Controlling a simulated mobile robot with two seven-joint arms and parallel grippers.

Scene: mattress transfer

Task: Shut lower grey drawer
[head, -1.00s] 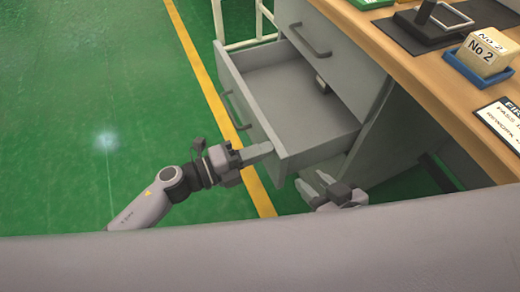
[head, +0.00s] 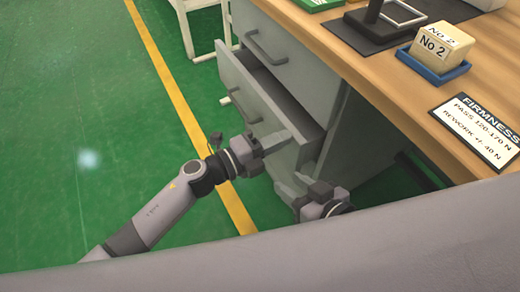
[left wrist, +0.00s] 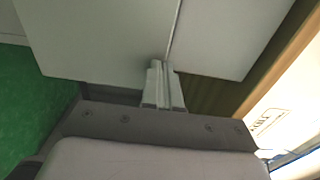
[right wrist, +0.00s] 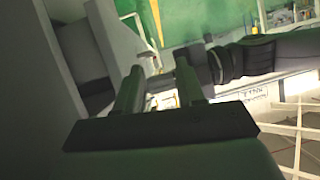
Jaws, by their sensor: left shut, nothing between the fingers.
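The lower grey drawer (head: 250,85) of the cabinet stands partly open in the head view, with a narrow dark gap behind its front. Its handle (head: 232,95) faces left. My left gripper (head: 289,138) is shut and empty, its fingertips at the near end of the drawer front. In the left wrist view the shut fingers (left wrist: 158,65) point at grey panels and the seam between them; I cannot tell whether they touch. My right gripper (head: 292,180) is below the drawer's near corner. In the right wrist view its fingers (right wrist: 158,66) are apart with nothing gripped.
The upper drawer (head: 295,55) is shut. The wooden worktop (head: 395,110) above holds a No 2 block (head: 443,43) in a blue tray and a firmness sign (head: 480,125). A white frame (head: 205,40) stands behind. Green floor to the left is clear.

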